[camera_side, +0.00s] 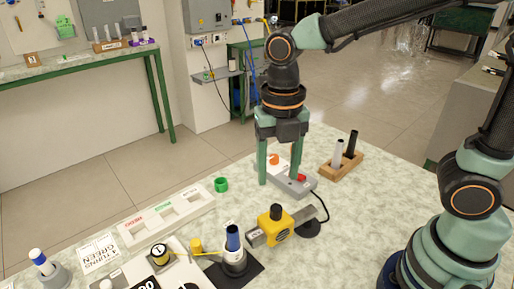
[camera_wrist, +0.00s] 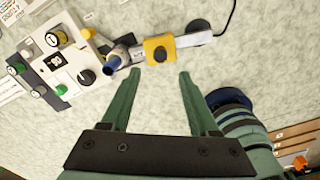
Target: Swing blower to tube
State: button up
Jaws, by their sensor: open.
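The blower appears to be the yellow block (camera_side: 275,228) with a black knob, on a grey bar (camera_side: 302,215) above a round black base. It also shows in the wrist view (camera_wrist: 157,48), just beyond my fingertips. The tube appears to be the blue-topped upright piece (camera_side: 233,237) in a grey holder on a black mat, left of the yellow block; it also shows in the wrist view (camera_wrist: 122,46). The bar's left end is close to the tube; I cannot tell whether they touch. My gripper (camera_side: 279,181) is open and empty, pointing down, apart from the yellow block.
A black cable (camera_side: 323,206) runs beside the base. A wooden rack (camera_side: 342,165) holds a white and a black rod.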

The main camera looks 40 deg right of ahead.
notch_tip(320, 180, up, 4)
jog(key=shift+f, duration=0.2)
jog(key=d+m+t, duration=0.2)
jog(key=d+m, duration=0.4)
jog(key=m, duration=0.9)
jog(key=s+d+r+m+t, duration=0.1)
jog(key=d+m+t, duration=0.2)
jog(key=m, duration=1.2)
jog(key=d, duration=0.3)
jog(key=shift+d+r+t, duration=0.2)
jog(key=shift+r+t, duration=0.1)
